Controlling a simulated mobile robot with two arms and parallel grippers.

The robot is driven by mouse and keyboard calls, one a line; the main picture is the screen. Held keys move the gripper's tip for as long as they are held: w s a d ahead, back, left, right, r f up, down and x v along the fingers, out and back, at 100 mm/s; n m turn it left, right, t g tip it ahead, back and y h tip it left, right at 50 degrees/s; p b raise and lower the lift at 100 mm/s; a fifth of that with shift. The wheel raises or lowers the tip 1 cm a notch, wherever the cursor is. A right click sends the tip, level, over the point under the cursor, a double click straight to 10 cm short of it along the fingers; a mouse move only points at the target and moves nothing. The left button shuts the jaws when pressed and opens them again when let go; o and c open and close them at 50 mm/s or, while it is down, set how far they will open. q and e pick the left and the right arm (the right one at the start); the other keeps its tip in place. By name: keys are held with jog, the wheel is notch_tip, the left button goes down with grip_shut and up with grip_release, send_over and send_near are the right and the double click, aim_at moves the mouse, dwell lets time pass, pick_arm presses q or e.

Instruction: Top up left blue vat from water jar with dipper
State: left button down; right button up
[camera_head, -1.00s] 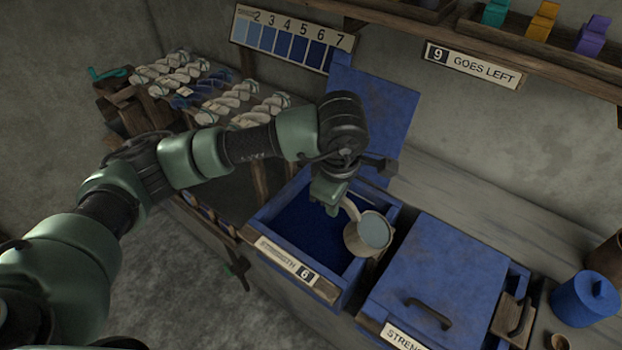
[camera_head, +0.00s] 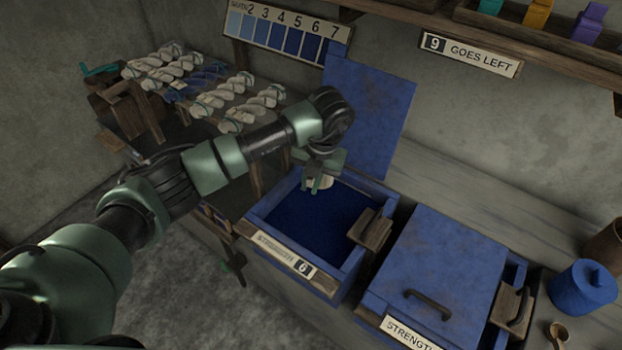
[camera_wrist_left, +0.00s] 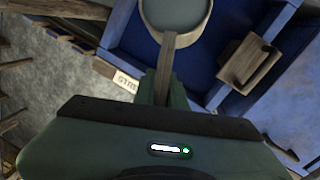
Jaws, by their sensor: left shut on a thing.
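My left gripper (camera_head: 318,188) is shut on the handle of the dipper (camera_wrist_left: 168,60), over the back left part of the left blue vat (camera_head: 345,273). The vat is open, with its lid (camera_head: 372,110) raised behind and dark blue liquid (camera_head: 315,225) inside. Its front label reads strength 6. In the left wrist view the dipper's round cup shows a pale grey-blue face, cut by the top edge. In the head view the cup is mostly hidden by the gripper; only a pale bit shows. I cannot make out the water jar for certain. My right gripper is not in view.
A second blue vat (camera_head: 440,262) with a closed lid stands to the right. A wooden block (camera_head: 370,232) sits on the left vat's right rim. A blue lidded pot (camera_head: 583,290), a brown vessel (camera_head: 607,247) and a wooden spoon (camera_head: 558,333) are far right. Skeins (camera_head: 215,90) lie behind left.

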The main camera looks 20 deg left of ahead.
pick_arm(q)
jog(key=s+a+f+n+t+h+b, duration=0.2)
jog(key=a+f+n+t+h+b, duration=0.3)
jog(key=h+b, duration=0.6)
jog(key=f+n+h, duration=0.1)
jog(key=h, duration=0.2)
jog(key=shift+s+n+h+b, duration=0.15)
jog(key=shift+n+h+b, duration=0.15)
jog(key=shift+n+b, duration=0.1)
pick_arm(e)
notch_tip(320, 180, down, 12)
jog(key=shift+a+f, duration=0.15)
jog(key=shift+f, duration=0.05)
pick_arm(q)
jog(key=shift+d, duration=0.1)
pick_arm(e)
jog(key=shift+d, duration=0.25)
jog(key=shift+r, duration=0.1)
